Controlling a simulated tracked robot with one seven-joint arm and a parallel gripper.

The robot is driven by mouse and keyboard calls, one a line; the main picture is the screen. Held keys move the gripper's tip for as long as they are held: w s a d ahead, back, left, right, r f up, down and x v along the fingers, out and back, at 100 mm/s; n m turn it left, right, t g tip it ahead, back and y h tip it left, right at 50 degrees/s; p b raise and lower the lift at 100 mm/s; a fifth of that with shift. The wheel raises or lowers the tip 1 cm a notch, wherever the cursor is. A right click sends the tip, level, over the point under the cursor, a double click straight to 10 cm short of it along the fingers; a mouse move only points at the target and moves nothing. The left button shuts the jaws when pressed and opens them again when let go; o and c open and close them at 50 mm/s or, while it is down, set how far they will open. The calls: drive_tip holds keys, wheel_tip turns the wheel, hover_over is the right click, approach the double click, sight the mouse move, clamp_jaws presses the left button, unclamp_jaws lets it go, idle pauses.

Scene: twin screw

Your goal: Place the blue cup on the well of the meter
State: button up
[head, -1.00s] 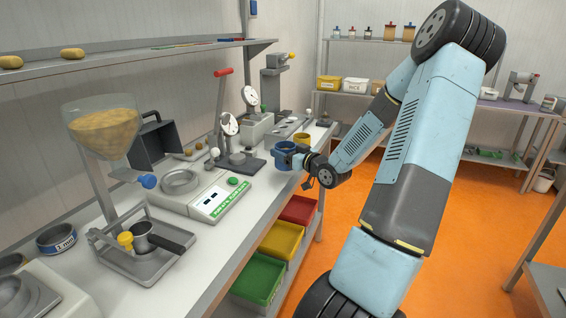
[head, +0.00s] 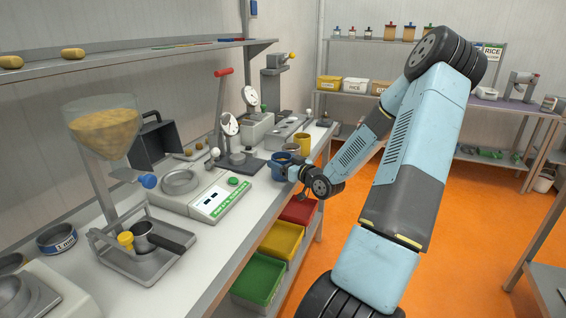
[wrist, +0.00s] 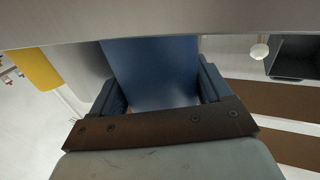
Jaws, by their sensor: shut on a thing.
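The blue cup (head: 279,164) is near the front edge of the bench, beside the right end of the meter. My gripper (head: 297,172) is shut on it from the right; in the wrist view the cup's blue wall (wrist: 152,72) fills the space between the two fingers (wrist: 160,92). I cannot tell whether the cup's base touches the bench. The meter (head: 217,200) is a white box with a display, a green button and a green label strip. Its well (head: 181,182), a round grey ring, is on its left part, to the left of the cup, and looks empty.
A yellow cup (head: 303,142) stands behind the blue cup. A dial gauge stand (head: 232,145) with a red-handled lever is behind the meter. A grain hopper (head: 103,135) with a metal tray (head: 150,255) is to the left. Coloured bins (head: 280,240) sit below the bench edge.

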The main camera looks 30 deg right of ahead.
drive_tip(key=shift+f, duration=0.15)
drive_tip(key=o, duration=1)
drive_tip(key=shift+o, duration=0.2)
